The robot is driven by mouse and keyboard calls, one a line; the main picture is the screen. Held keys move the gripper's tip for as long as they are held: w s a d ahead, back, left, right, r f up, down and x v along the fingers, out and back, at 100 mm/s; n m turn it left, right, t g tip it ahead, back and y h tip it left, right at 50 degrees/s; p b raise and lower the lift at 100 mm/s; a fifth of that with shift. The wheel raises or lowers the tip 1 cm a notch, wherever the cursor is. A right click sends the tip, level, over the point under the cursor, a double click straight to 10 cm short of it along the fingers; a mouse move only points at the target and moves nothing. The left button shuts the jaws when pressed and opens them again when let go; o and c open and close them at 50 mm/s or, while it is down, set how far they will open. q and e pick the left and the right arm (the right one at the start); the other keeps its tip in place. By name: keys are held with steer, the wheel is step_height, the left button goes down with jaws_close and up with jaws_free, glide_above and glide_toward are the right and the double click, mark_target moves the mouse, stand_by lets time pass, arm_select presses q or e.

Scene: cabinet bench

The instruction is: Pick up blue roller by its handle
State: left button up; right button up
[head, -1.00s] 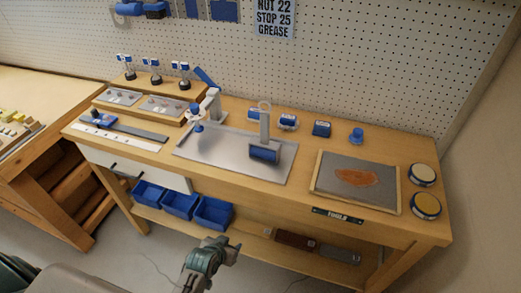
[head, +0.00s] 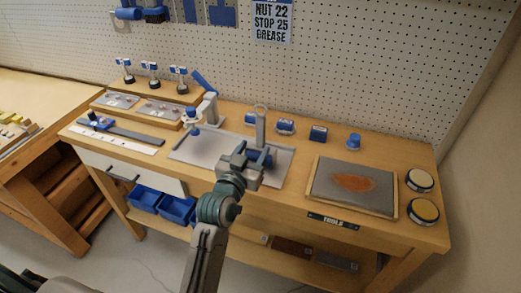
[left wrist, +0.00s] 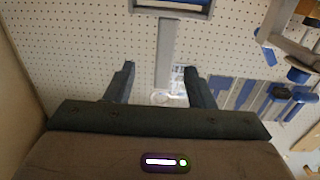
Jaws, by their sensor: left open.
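The blue roller (head: 261,122) is on the grey metal tray (head: 205,151) on the bench. Its grey handle stands upright with a ring at the top, and my gripper partly hides the blue drum. My left gripper (head: 254,163) is open in front of the roller, low near the drum. In the left wrist view the roller's grey handle (left wrist: 165,50) runs between the two open fingers (left wrist: 159,72), with the ring below and the roller frame at the top edge. I cannot tell whether the fingers touch it. My right gripper is in neither view.
A grey-and-blue arm-like fixture (head: 210,105) stands beside the tray at left. Small blue items, including a blue block (head: 318,133), stand behind. A framed panel with an orange patch (head: 325,190) and two round tins lie at right. Blue bins (head: 178,210) sit below.

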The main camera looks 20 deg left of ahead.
mark_target(260, 137)
arm_select(q)
steer(key=w, duration=0.2)
steer(key=shift+w, duration=0.4)
steer(key=shift+w+p, duration=0.4)
steer(key=shift+p, duration=0.1)
steer(key=w, duration=0.1)
steer(key=w+p, duration=0.1)
steer(key=w, duration=0.1)
steer(key=shift+w+a+f, duration=0.1)
steer(key=shift+w+f, duration=0.05)
steer(key=shift+w, duration=0.1)
steer(key=shift+w+f, duration=0.1)
steer(key=shift+w, duration=0.25)
steer(key=shift+s, duration=0.1)
steer(key=shift+c, duration=0.2)
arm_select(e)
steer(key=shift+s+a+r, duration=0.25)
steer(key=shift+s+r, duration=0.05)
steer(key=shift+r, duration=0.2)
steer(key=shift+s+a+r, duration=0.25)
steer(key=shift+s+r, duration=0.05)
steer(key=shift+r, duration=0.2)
arm_select(q)
jaws_close()
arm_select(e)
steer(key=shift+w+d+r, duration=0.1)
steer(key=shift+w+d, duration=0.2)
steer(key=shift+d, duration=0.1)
